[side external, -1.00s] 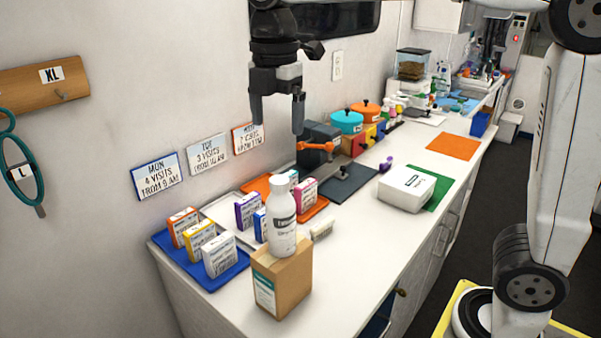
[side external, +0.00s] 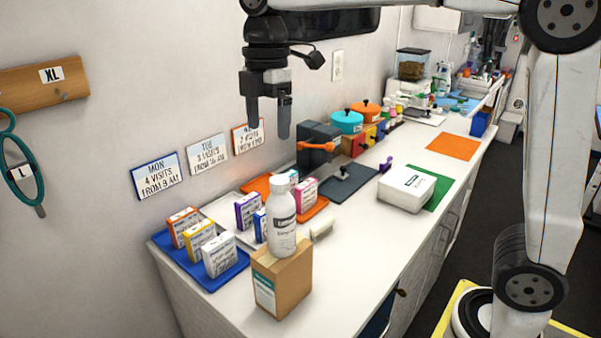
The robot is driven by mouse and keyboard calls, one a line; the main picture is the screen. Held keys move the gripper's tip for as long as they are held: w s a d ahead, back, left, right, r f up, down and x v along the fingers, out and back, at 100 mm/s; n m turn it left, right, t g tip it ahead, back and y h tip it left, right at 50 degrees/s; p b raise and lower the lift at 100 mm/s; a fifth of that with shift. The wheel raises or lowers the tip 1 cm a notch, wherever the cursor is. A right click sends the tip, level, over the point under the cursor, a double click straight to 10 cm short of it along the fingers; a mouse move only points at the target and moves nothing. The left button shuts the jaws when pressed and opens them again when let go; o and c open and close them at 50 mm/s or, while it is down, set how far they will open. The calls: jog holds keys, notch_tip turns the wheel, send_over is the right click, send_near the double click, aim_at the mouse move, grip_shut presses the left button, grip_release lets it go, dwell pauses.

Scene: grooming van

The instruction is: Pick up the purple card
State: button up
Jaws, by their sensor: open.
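The purple card (side external: 248,211) is a small upright box-like card with a white printed face. It stands on the white tray (side external: 217,211), between the blue tray and the orange tray. My gripper (side external: 268,131) is open and empty, with its fingers pointing down. It hangs in the air well above the counter, over the area behind the purple card in this view. The lower right of the purple card is close to a blue card (side external: 260,224), which partly hides behind the white bottle.
A white bottle (side external: 282,222) stands on a cardboard box (side external: 282,278) in front. Orange, yellow and white cards stand on the blue tray (side external: 230,273) at left. A pink card (side external: 305,195) is on the orange tray (side external: 313,211). Wall signs (side external: 160,176) hang behind.

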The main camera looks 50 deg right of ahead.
jog(key=w+d+f+m+g+y, duration=0.1)
jog(key=w+d+f+m+y, duration=0.15)
jog(key=w+f+m, duration=0.5)
jog(key=m+t+y, duration=0.3)
jog(key=m+y, duration=0.6)
jog(key=m, duration=2)
send_over(249, 197)
jog(key=d, duration=0.2)
jog(key=shift+h, duration=0.25)
jog(key=f, duration=1.5)
jog(key=shift+s+d+f, duration=0.1)
jog(key=shift+s+d, duration=0.05)
jog(key=shift+s, duration=0.25)
jog(key=shift+w+d+f+m+t, duration=0.1)
jog(key=shift+d+f+m+t, duration=0.25)
jog(key=shift+m, duration=0.3)
jog(key=shift+f, duration=2.1)
notch_tip(249, 197, down, 3)
jog(key=shift+w+a+f, duration=0.1)
jog(key=shift+a+f, duration=0.05)
jog(key=shift+a, duration=0.55)
jog(key=shift+x, duration=0.8)
